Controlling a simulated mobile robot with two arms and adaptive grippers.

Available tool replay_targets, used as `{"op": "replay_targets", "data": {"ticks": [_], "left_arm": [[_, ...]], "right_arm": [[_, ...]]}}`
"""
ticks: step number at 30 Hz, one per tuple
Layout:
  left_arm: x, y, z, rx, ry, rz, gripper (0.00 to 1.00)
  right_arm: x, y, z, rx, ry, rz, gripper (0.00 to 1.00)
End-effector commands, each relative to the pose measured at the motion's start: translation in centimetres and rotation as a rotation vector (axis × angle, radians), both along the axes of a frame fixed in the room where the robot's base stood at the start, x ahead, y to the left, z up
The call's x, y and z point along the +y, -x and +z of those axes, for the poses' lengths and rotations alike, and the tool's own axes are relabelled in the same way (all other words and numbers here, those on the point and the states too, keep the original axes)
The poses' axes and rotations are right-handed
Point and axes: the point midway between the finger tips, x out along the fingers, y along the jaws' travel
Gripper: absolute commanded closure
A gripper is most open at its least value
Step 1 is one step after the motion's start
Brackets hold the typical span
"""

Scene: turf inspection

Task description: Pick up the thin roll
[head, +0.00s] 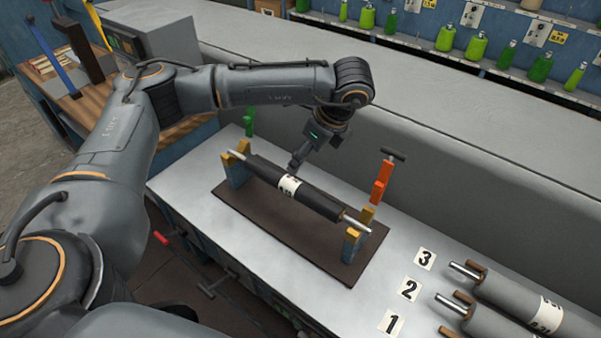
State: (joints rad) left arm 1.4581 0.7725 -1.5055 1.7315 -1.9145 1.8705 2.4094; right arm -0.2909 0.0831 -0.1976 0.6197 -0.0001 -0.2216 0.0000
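A thin dark roll (320,202) with a white label and bare metal ends rests across a stand with blue and yellow end supports (353,240) on a brown base plate (270,236). My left gripper (297,162) is just behind the roll's middle, pointing down. The roll partly hides its fingertips, so I cannot tell whether they touch the roll or are open. My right gripper is not in view.
Thicker grey rolls (505,291) lie at the lower right by number cards 1, 2 and 3 (426,258).

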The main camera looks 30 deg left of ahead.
Motion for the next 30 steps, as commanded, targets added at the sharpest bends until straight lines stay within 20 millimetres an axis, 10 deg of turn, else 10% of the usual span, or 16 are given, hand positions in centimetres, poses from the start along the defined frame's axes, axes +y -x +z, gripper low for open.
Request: {"op": "replay_targets", "data": {"ticks": [30], "left_arm": [[3.9, -0.5, -12.6, 0.002, 0.002, 0.001, 0.29]], "right_arm": [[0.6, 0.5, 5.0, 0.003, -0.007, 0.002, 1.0]]}}
